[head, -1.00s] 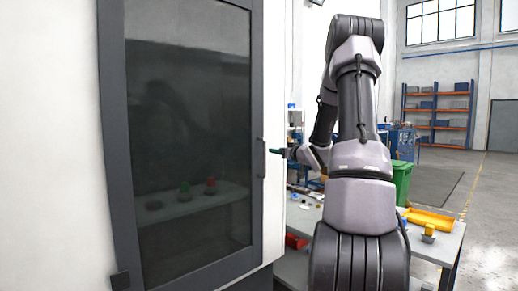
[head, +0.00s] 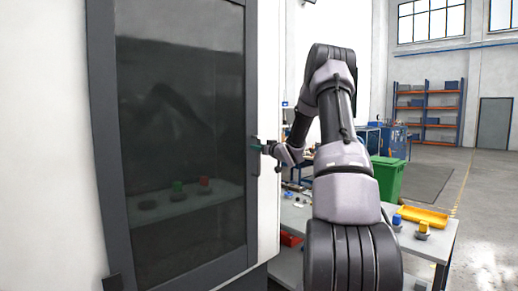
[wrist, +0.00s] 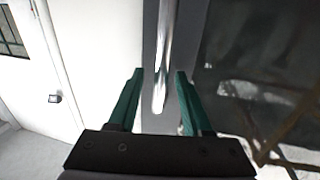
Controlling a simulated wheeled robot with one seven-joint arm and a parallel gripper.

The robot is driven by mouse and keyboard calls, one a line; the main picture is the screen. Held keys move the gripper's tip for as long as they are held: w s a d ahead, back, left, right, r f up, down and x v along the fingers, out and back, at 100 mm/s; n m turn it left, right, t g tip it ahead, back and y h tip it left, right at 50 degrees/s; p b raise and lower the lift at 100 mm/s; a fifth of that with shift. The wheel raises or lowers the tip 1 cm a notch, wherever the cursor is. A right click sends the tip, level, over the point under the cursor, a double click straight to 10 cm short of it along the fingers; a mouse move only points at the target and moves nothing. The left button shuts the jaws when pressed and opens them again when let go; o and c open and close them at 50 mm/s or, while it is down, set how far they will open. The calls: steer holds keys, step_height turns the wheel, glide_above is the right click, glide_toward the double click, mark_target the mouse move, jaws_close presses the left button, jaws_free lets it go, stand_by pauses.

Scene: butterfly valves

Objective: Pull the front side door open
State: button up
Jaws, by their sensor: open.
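The front side door (head: 180,140) is a dark glass panel in a dark grey frame on a white machine, and it looks shut. Its handle is a vertical metal bar (wrist: 165,60) on the frame's right edge; in the head view the handle (head: 255,158) is small and partly covered by my gripper. My gripper (head: 262,148) is at the handle. In the wrist view my gripper (wrist: 158,90) has its two green fingers apart, with the handle's lower end showing between them. I see gaps on both sides of the bar, so the fingers do not appear to press on it.
A grey table (head: 438,246) with a yellow tray (head: 422,217) and small parts stands to the right, behind my arm. A green bin (head: 387,180) and a shelf rack (head: 428,110) are farther back. The floor at the far right is clear.

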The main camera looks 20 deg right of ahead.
jaws_close()
stand_by(1.5)
